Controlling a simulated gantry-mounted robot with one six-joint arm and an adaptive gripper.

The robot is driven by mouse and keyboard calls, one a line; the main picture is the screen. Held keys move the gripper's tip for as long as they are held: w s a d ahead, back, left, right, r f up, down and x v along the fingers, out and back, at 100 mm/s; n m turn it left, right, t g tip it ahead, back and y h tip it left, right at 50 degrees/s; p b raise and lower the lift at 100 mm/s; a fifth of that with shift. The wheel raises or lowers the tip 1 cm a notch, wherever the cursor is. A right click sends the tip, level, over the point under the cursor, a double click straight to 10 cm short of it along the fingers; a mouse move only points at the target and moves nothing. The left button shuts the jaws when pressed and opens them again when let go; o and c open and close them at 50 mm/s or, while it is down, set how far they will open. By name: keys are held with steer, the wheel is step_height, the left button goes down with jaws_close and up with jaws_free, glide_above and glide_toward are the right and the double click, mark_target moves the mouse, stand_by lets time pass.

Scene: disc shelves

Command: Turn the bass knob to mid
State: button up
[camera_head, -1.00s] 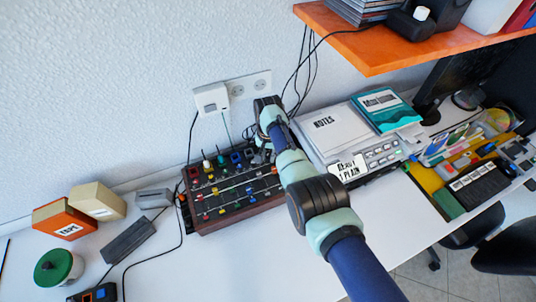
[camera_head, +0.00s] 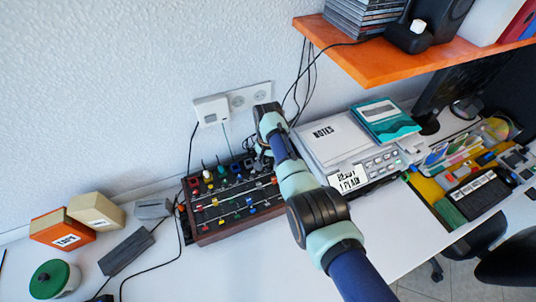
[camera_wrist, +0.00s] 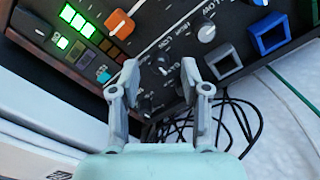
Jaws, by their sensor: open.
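The dark mixer panel (camera_head: 226,219) with many coloured knobs and sliders stands on the desk against the wall. My gripper (camera_head: 262,160) is at its right end, partly hidden by my arm. In the wrist view my gripper (camera_wrist: 158,74) is open, its two fingers apart over the panel. A small dark knob (camera_wrist: 161,65) shows between the fingertips, and another dark knob (camera_wrist: 146,105) shows lower between the fingers. A white knob (camera_wrist: 207,32) is just beyond the right fingertip. The panel lettering is too small and tilted to tell which knob is bass.
An orange control (camera_wrist: 118,22) and lit green buttons (camera_wrist: 70,28) are left of the fingers. A grey square control (camera_wrist: 222,61) and a blue one (camera_wrist: 268,33) are at right. Cables (camera_wrist: 240,122) lie behind the panel. A grey printer-like device (camera_head: 362,172) stands right of my arm.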

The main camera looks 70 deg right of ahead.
mark_target(268, 166)
step_height(268, 166, up, 10)
steer(key=shift+r, duration=0.25)
stand_by(0.5)
